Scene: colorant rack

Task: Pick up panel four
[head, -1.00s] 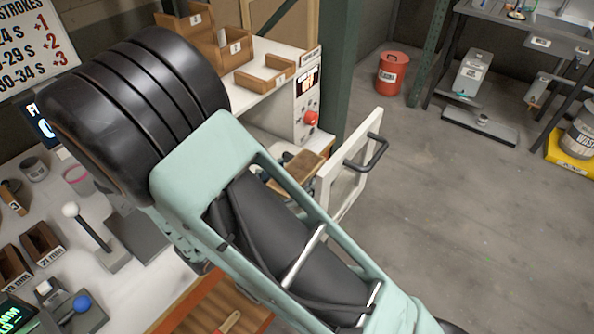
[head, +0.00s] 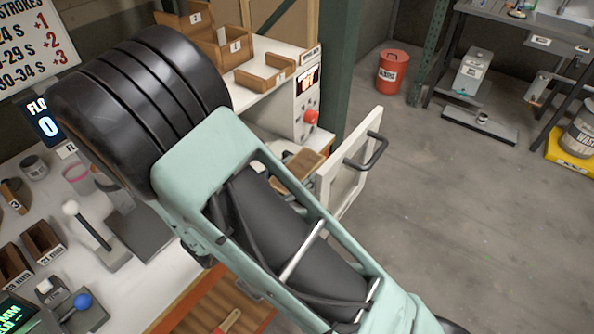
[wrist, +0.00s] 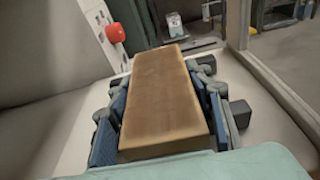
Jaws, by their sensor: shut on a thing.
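A brown wooden panel (wrist: 160,90) lies lengthwise between the blue pads of my gripper (wrist: 162,128) in the wrist view. My gripper is shut on its two long sides. No number shows on the face that I see. In the head view a small part of the panel (head: 306,165) shows beyond my arm, near the front of the white cabinet. My arm hides most of my gripper there. I cannot tell whether the panel touches the surface below.
A white frame door (head: 328,192) with a dark handle stands open just right of the panel. A red button (head: 311,117) sits on the cabinet front (head: 300,125). Wooden bins (head: 265,75) stand on top. A red can (head: 392,72) stands on the floor. Open floor lies right.

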